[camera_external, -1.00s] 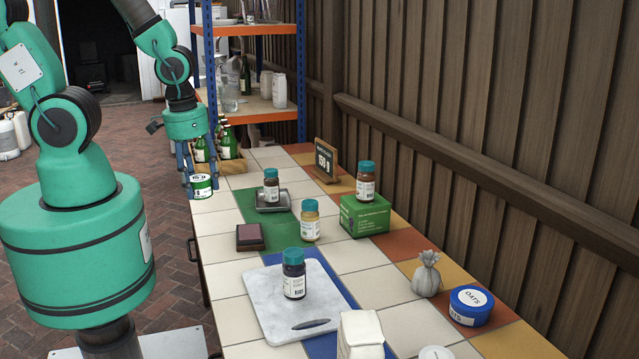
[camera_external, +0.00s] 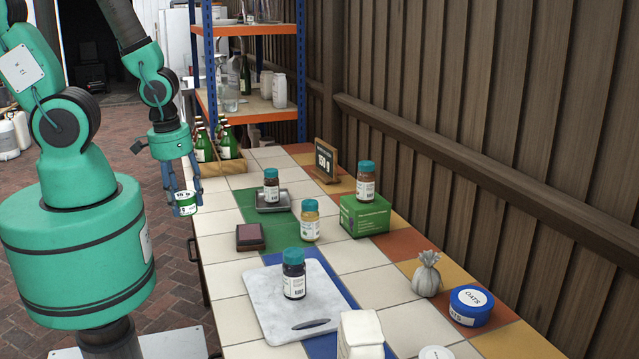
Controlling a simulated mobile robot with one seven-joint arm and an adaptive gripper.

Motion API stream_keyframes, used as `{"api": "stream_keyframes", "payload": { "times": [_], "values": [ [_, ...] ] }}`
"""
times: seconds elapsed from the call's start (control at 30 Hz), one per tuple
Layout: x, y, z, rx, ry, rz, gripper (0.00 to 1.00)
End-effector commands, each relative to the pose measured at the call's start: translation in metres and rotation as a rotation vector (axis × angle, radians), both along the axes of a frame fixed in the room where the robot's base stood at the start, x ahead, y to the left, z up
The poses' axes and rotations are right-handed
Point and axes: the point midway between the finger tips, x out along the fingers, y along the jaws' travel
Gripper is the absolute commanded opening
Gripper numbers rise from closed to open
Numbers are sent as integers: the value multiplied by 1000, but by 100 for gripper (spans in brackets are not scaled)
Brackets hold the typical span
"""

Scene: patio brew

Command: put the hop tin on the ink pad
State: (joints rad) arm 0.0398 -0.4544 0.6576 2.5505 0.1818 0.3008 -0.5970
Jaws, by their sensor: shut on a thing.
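The hop tin (camera_external: 186,203) is a small green tin with a white label. My gripper (camera_external: 184,195) is shut on it and holds it upright at the table's left edge, with the fingers on either side. The ink pad (camera_external: 250,237) is a dark, flat, square pad with a reddish-brown top. It lies on the tiled table, to the right of and nearer the camera than the tin. Nothing rests on the ink pad.
A yellow jar (camera_external: 310,222) stands right of the ink pad, and a dark jar (camera_external: 293,273) stands on the marble board (camera_external: 258,298) in front. A grey tray (camera_external: 272,207) holds another jar (camera_external: 271,186). A bottle crate (camera_external: 228,167) stands behind. Pale tiles left of the pad are clear.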

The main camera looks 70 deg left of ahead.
Motion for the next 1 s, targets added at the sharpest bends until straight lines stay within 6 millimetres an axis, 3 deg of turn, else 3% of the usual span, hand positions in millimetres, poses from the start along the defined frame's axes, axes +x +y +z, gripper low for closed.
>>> {"api": "stream_keyframes", "payload": {
  "times": [0.33,0.8,1.0],
  "values": [
    [0,0,-31,-1,1,1,27],
    [1,0,-34,-1,0,0,27],
    [12,0,-35,-1,0,1,27]
  ]
}}
